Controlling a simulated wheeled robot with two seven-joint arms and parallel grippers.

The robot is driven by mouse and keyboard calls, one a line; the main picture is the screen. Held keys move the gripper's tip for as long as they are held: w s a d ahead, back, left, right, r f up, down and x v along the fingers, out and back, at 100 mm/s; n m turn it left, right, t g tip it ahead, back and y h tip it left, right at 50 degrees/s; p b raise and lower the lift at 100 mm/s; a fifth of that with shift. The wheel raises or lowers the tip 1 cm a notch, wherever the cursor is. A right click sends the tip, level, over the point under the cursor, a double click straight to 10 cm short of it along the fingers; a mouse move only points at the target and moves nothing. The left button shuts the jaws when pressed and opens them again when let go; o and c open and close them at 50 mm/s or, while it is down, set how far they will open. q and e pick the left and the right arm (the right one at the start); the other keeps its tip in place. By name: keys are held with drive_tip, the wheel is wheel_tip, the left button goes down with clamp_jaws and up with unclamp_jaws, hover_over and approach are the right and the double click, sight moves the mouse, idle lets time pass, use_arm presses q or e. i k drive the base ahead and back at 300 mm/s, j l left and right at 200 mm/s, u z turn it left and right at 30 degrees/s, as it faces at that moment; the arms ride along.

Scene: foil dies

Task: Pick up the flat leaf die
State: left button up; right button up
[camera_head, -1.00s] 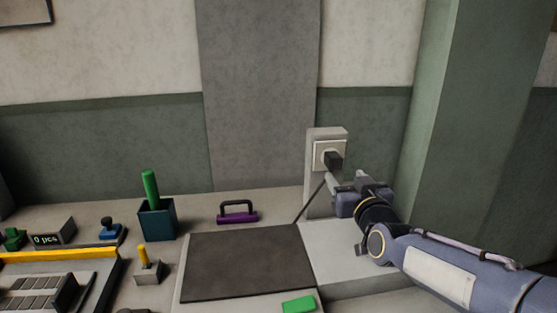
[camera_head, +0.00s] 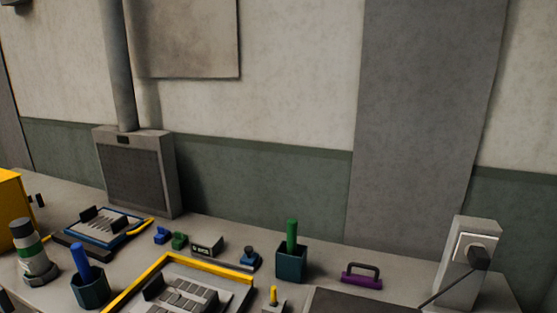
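Neither of my grippers is in the head view. I cannot tell for sure which thing is the flat leaf die. A purple block with a dark arched handle (camera_head: 362,277) lies on the bench at the right. A small blue piece (camera_head: 161,235) and a small green piece (camera_head: 179,241) lie side by side left of the counter box. A blue piece with a dark knob (camera_head: 249,257) sits right of that box. A teal square holder (camera_head: 291,262) has a green rod (camera_head: 292,234) upright in it. A dark blue holder (camera_head: 90,288) has a blue rod (camera_head: 81,260) upright in it.
A yellow-edged tray (camera_head: 184,263) with grey slotted parts is at the front middle. A blue-framed tray (camera_head: 104,228) is behind left. A grey vented box (camera_head: 137,175) stands at the wall. A socket post (camera_head: 466,262) with plug and cable stands right. A dark plate (camera_head: 360,302) lies front right.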

sight(104, 225)
drive_tip(key=j+u, duration=0.15)
drive_tip(key=j, duration=0.3)
drive_tip(key=i+j+u, duration=0.15)
drive_tip(key=j, duration=0.25)
drive_tip(key=i+j+u, duration=0.15)
drive_tip(key=j, duration=0.3)
drive_tip(key=i+j+u, duration=0.1)
drive_tip(key=j, duration=0.3)
drive_tip(key=i+j+u, duration=0.15)
drive_tip(key=j, duration=0.25)
drive_tip(key=i+j+u, duration=0.15)
drive_tip(key=j, duration=0.25)
drive_tip(key=i+j+u, duration=0.15)
drive_tip(key=j, duration=0.2)
drive_tip(key=i+j, duration=0.15)
drive_tip(key=i, duration=0.2)
drive_tip(key=i+j+u, duration=0.1)
drive_tip(key=i, duration=0.25)
